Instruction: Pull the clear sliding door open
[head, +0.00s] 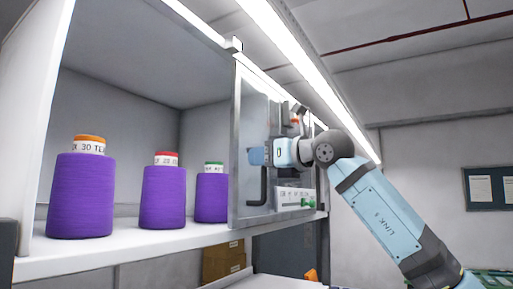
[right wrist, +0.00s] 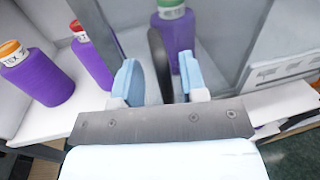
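The clear sliding door (head: 247,110) has a grey metal frame and covers the right part of the shelf opening. Its black upright bar handle (head: 264,187) also shows in the right wrist view (right wrist: 158,50). My right gripper (head: 257,156) is at the handle's upper part. In the right wrist view its two light-blue fingers (right wrist: 157,66) stand apart, one on each side of the handle, with visible gaps. The gripper hides part of the handle in the head view. My left gripper is in neither view.
Three purple yarn cones stand on the white shelf (head: 120,241), with orange (head: 80,195), red (head: 164,197) and green (head: 211,198) tops. A white labelled box (head: 293,200) is behind the door at right. A cardboard box (head: 223,262) sits below the shelf.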

